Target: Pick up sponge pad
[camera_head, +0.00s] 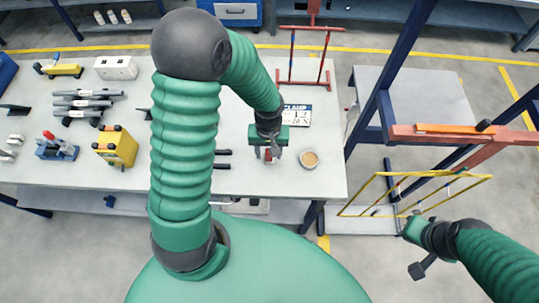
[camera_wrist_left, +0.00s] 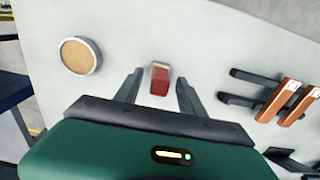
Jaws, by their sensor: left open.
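A small red block with a pale edge (camera_wrist_left: 160,80), which looks like the sponge pad, lies on the light grey table (camera_head: 325,180). In the left wrist view it lies between and just ahead of my left gripper's fingertips (camera_wrist_left: 158,84), apart from both. In the head view my left gripper (camera_head: 268,153) points down over the table's right part, open, and mostly hides the block (camera_head: 268,158). My right gripper (camera_head: 414,229) is at the lower right beside a yellow wire frame (camera_head: 375,178); its jaws are not clear.
A round tin with a tan top (camera_head: 309,159) stands just right of my left gripper; it also shows in the left wrist view (camera_wrist_left: 80,55). Orange-handled tools (camera_wrist_left: 288,100) lie on the other side. A red rack (camera_head: 308,65) stands behind. A yellow box (camera_head: 117,147) stands left.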

